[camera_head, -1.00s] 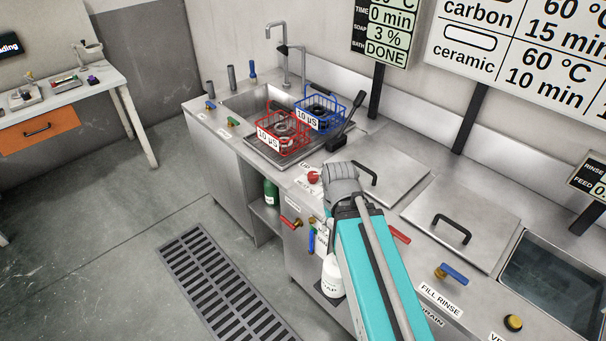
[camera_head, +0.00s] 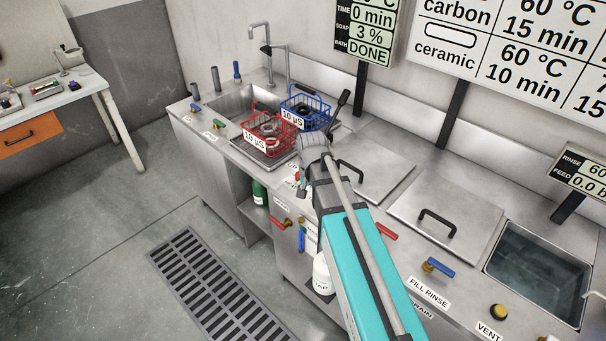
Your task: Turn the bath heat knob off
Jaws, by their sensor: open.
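A small red knob (camera_head: 296,175) sits on the steel counter top beside white labels, mostly hidden behind my gripper. Its label is too covered to read, and I cannot tell which way the knob is turned. My gripper (camera_head: 302,187) is open at the end of my arm, right over the knob in the picture. Its fingers are small and partly hidden by my wrist, so I cannot tell whether they touch the knob.
Red (camera_head: 258,143) and blue (camera_head: 305,117) baskets stand left of and behind my gripper. Lidded tanks (camera_head: 448,216) and an open water tank (camera_head: 535,273) lie right. Red (camera_head: 280,223) and blue (camera_head: 302,237) valve levers are on the front. A sign (camera_head: 365,46) reads DONE.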

